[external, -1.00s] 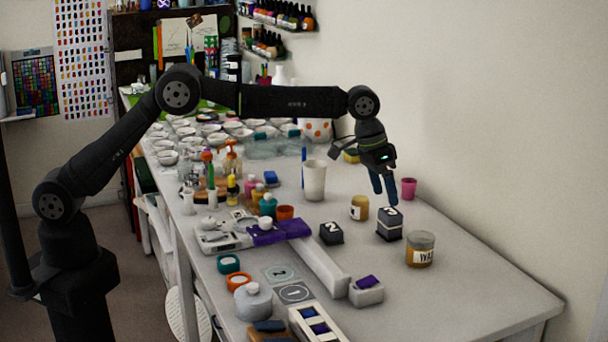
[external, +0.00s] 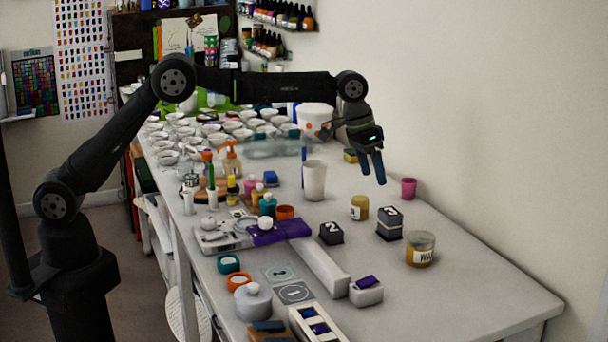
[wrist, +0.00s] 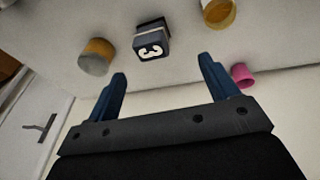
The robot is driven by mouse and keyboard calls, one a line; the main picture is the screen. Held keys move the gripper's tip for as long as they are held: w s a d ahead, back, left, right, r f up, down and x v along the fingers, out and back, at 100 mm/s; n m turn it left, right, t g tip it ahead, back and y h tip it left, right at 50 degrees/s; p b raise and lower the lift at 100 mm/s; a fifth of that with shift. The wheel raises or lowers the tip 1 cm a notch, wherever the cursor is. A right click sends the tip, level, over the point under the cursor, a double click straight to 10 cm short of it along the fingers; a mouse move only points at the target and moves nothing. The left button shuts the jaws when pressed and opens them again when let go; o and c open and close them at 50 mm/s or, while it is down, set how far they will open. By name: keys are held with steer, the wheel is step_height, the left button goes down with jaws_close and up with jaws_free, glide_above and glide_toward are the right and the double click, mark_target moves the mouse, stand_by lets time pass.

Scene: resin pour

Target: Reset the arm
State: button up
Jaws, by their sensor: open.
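My gripper (external: 373,168) is open and empty, its two blue fingers pointing down in the air above the back right of the table. In the wrist view the two fingers (wrist: 165,88) stand wide apart with nothing between them. A dark block stack (external: 390,224) with a number on top stands on the table below and to the right of the gripper, apart from it. It also shows in the wrist view as a dark block marked 3 (wrist: 151,40), beyond the fingertips.
A dark block marked 2 (external: 331,233), an amber jar (external: 360,208), a wax jar (external: 420,249), a pink cup (external: 409,188) and a white cup (external: 314,180) stand nearby. Bottles and many small bowls crowd the table's left and back. The right front of the table (external: 480,300) is clear.

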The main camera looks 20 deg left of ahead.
steer(key=w+a+f, duration=0.2)
steer(key=w+a, duration=0.1)
steer(key=w, duration=0.4)
steer(key=w+a+f, duration=0.3)
steer(key=w, duration=0.4)
steer(key=w+a+f, duration=0.3)
steer(key=w+a, duration=0.1)
steer(key=w, duration=0.4)
steer(key=shift+w+a, duration=0.1)
